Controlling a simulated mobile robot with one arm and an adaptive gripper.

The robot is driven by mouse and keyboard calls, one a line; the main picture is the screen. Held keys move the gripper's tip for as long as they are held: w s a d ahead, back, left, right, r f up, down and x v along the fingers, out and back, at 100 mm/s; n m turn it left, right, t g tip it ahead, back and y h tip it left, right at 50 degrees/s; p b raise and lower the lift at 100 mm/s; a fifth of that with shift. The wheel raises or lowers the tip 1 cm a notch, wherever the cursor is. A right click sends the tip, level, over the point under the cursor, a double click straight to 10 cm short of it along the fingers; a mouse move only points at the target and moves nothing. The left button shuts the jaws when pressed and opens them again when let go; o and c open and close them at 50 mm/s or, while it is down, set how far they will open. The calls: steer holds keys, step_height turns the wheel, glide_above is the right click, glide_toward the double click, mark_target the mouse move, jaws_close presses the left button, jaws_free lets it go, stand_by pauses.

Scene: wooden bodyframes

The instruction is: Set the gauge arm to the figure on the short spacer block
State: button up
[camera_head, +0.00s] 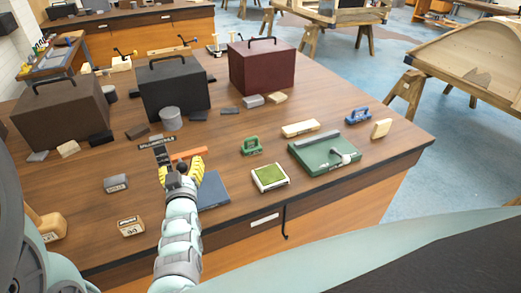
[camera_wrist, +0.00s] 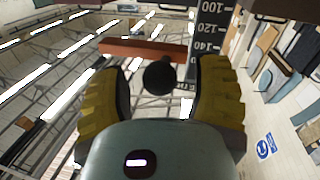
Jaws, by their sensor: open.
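The gauge arm is an orange bar (camera_head: 188,154) on the bench, left of centre. In the wrist view the bar (camera_wrist: 140,48) lies beside a dark scale (camera_wrist: 208,32) marked 100, 120 and 140. A round black knob (camera_wrist: 160,77) sits between my yellow fingers. My gripper (camera_head: 181,170) is open at the gauge; in the wrist view its fingers (camera_wrist: 158,85) stand apart on both sides of the knob, with gaps. A grey labelled block (camera_head: 116,183) and a wooden labelled block (camera_head: 131,227) lie to the left. Their figures are too small to read, and I cannot tell which is the short spacer.
Brown (camera_head: 60,112), black (camera_head: 174,88) and dark red (camera_head: 261,66) cases stand behind, with a grey cup (camera_head: 171,119). A blue-grey slab (camera_head: 213,191) lies right of my gripper. A green-topped box (camera_head: 269,178) and green tray (camera_head: 310,162) stand farther right.

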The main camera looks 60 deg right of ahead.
steer(key=shift+w+d, duration=0.1)
steer(key=shift+w, duration=0.1)
steer(key=shift+c, duration=0.3)
jaws_close()
stand_by(0.3)
